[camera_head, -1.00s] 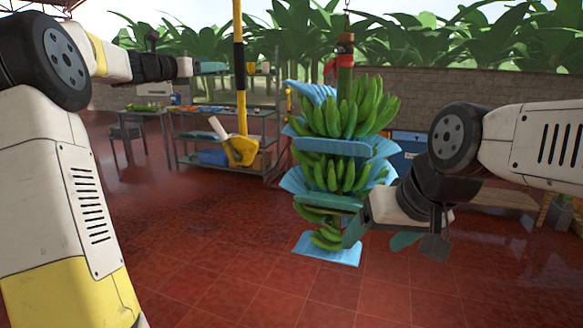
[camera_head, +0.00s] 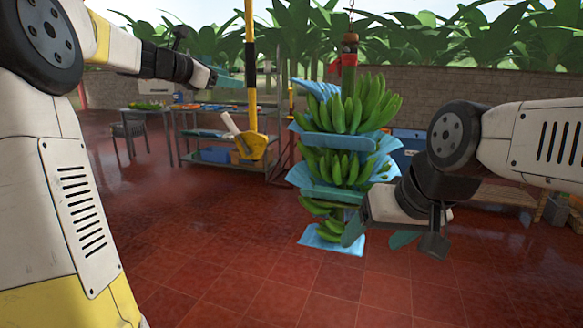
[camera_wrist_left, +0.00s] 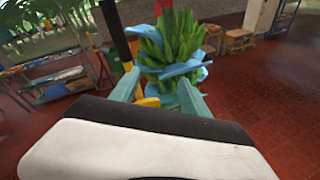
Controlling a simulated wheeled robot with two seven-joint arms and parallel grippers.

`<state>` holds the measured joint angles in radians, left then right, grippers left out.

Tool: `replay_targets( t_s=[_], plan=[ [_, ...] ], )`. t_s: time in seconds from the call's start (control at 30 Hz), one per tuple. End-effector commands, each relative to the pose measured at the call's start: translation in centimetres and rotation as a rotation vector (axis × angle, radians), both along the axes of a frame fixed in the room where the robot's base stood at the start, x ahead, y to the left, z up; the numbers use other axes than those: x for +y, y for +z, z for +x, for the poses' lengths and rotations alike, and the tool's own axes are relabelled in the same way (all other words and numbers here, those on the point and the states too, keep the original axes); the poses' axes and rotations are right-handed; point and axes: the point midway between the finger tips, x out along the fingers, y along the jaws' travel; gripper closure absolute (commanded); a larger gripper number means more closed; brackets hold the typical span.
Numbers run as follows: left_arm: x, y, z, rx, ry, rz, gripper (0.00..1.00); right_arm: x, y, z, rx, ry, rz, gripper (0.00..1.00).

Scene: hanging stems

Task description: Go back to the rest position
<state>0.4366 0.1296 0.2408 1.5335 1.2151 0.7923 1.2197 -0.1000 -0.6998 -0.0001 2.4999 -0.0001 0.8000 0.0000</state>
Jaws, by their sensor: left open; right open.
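The hanging banana stem (camera_head: 347,155) has several tiers of green bananas with light blue sheets between them, and hangs from a chain at centre right. It also shows in the left wrist view (camera_wrist_left: 172,45), beyond my left fingers. My left gripper (camera_head: 230,80) is raised at upper left, apart from the stem; its teal fingers are spread and empty in the left wrist view (camera_wrist_left: 160,92). My right gripper (camera_head: 380,236) is low, just right of the stem's lower end, its teal fingers apart with nothing between them. Whether it touches the stem cannot be told.
A yellow and black pole (camera_head: 252,100) with a yellow lower end hangs left of the stem. Behind it stands a metal shelf (camera_head: 196,135) with items, and a chair (camera_head: 128,132) by a table. The red tiled floor in front is clear.

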Motion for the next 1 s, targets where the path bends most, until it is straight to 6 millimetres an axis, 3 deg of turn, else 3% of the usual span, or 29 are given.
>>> replay_targets(
  t_s=[0.17, 0.27, 0.4, 0.6, 0.7, 0.83, 1.0],
  plan=[
    [-3.8, -2.6, -5.0, -0.051, -0.112, 0.302, 0.46, 0.0, 0.0, 0.0, 0.0, 0.0, 0.0, 0.27],
    [-5.6, -4.9, -9.1, -0.098, -0.209, 0.53, 0.46, 0.0, 0.0, 0.0, 0.0, 0.0, 0.0, 0.27],
    [-7.5, -9.7, -17.6, -0.209, -0.434, 0.956, 0.46, 0.0, 0.0, 0.0, 0.0, 0.0, 0.0, 0.27],
    [-6.3, -17.7, -29.5, -0.425, -0.847, 1.53, 0.46, 0.0, 0.0, 0.0, 0.0, 0.0, 0.0, 0.27],
    [-5.0, -21.0, -33.6, -0.525, -1.029, 1.725, 0.46, 0.0, 0.0, 0.0, 0.0, 0.0, 0.0, 0.27],
    [-3.8, -23.5, -36.4, -0.612, -1.183, 1.87, 0.46, 0.0, 0.0, 0.0, 0.0, 0.0, 0.0, 0.27],
    [-3.3, -24.5, -37.3, -0.645, -1.245, 1.922, 0.46, 0.0, 0.0, 0.0, 0.0, 0.0, 0.0, 0.27]
  ],
)
